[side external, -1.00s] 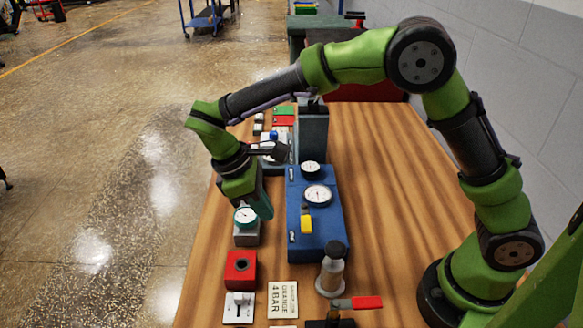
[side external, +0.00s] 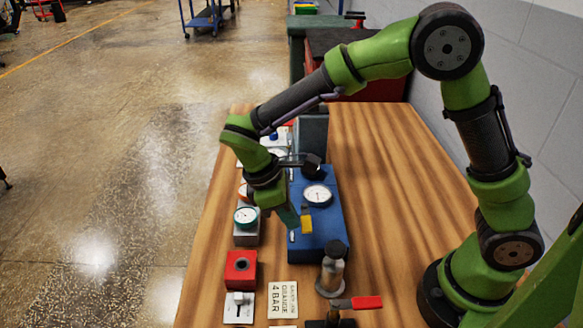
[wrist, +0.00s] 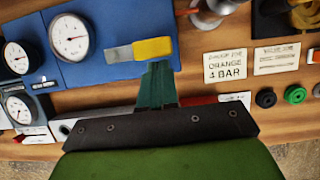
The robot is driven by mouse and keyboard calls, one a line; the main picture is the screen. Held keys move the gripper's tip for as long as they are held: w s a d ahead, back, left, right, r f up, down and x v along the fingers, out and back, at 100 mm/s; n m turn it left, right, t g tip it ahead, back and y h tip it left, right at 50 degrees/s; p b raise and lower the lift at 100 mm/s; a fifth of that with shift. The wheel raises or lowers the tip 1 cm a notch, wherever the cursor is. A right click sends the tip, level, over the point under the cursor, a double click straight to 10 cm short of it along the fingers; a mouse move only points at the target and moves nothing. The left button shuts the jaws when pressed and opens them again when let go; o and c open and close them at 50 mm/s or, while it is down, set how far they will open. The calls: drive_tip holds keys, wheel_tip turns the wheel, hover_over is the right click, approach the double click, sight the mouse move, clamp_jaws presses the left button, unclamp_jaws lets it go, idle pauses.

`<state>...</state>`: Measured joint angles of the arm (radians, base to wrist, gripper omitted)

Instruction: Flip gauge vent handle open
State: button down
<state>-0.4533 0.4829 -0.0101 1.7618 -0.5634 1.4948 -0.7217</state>
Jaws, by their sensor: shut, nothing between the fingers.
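A short lever with a yellow grip (side external: 307,226) lies on the blue gauge block (side external: 325,237), near the larger white dial (side external: 317,195). In the wrist view the yellow grip (wrist: 152,48) and its grey metal end (wrist: 120,54) lie crosswise just beyond my fingertips. My gripper (side external: 293,221) is shut and empty, its teal fingers together, just left of the yellow grip. In the wrist view my gripper (wrist: 158,66) points at the lever. I cannot tell whether the fingertips touch it.
A teal-rimmed gauge (side external: 245,217) and a red block (side external: 240,267) stand left of my gripper. An ORANGE 4 BAR card (side external: 283,299), a grey cylinder with a black knob (side external: 332,270) and a red-handled valve (side external: 366,302) are nearer the camera. The right part of the wooden table is clear.

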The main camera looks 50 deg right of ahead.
drive_tip(key=shift+s+d+n+t+h, duration=0.2)
drive_tip(key=shift+s+n, duration=0.15)
drive_tip(key=shift+n, duration=0.3)
drive_tip(key=shift+s+d+n+t+h, duration=0.1)
drive_tip(key=shift+s+n+t, duration=0.2)
drive_tip(key=shift+n, duration=0.35)
drive_tip(key=shift+s+d+n+t, duration=0.3)
drive_tip(key=shift+s+n, duration=0.3)
drive_tip(key=shift+n, duration=0.6)
drive_tip(key=n, duration=0.1)
drive_tip(key=s+d+n+t, duration=0.1)
drive_tip(key=n, duration=0.1)
drive_tip(key=d+n+t, duration=0.1)
drive_tip(key=n, duration=0.1)
drive_tip(key=shift+s+h, duration=0.3)
drive_tip(key=shift+s, duration=0.1)
drive_tip(key=d+n, duration=0.1)
drive_tip(key=n, duration=0.1)
drive_tip(key=d+n+t, duration=0.1)
drive_tip(key=n, duration=0.1)
drive_tip(key=shift+s+d, duration=0.15)
drive_tip(key=shift+s, duration=0.2)
drive_tip(key=shift+d, duration=0.65)
drive_tip(key=shift+w+d, duration=0.1)
drive_tip(key=shift+d, duration=0.5)
